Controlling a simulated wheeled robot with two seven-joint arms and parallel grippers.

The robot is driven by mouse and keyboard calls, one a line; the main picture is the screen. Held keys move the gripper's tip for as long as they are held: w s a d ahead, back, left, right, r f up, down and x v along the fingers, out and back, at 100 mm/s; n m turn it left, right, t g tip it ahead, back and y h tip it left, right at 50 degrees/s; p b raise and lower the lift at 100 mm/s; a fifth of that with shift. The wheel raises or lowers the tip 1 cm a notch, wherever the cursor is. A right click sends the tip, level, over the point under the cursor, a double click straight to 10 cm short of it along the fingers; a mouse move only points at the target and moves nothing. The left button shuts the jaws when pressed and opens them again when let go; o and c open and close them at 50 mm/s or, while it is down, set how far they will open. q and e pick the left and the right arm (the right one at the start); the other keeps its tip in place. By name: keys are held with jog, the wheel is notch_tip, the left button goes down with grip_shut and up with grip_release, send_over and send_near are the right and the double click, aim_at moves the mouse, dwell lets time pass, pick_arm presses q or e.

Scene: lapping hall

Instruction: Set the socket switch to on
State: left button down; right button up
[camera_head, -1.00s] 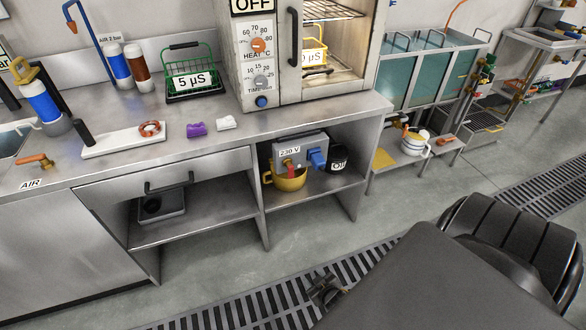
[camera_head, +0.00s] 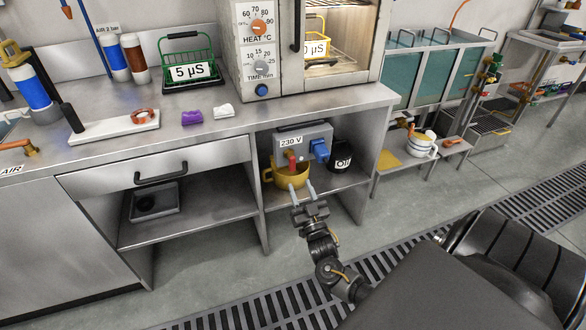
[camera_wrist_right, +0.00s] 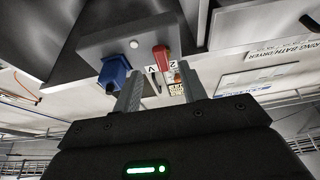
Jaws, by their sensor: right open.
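The grey socket box (camera_head: 304,140) labelled 230 V stands on the shelf under the bench. Its red switch lever (camera_head: 291,160) is on the left of its front, and a blue plug (camera_head: 320,149) is on the right. In the right wrist view the red switch (camera_wrist_right: 162,57) shows above the fingers, and the blue plug (camera_wrist_right: 115,73) is to its left. My right gripper (camera_head: 302,190) is open and empty, in front of and below the box, apart from the switch. My left gripper is not in view.
A yellow mug (camera_head: 287,175) stands below and in front of the socket box, close to my right fingers. A dark can marked Oil (camera_head: 341,156) is right of the plug. A drawer handle (camera_head: 161,174) juts out at left.

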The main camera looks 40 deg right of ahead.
aim_at(294, 169)
jog(key=x, duration=0.8)
jog(key=shift+w+d, duration=0.1)
jog(key=shift+w, duration=0.1)
jog(key=c, duration=0.9)
jog(key=shift+d, duration=0.1)
grip_shut()
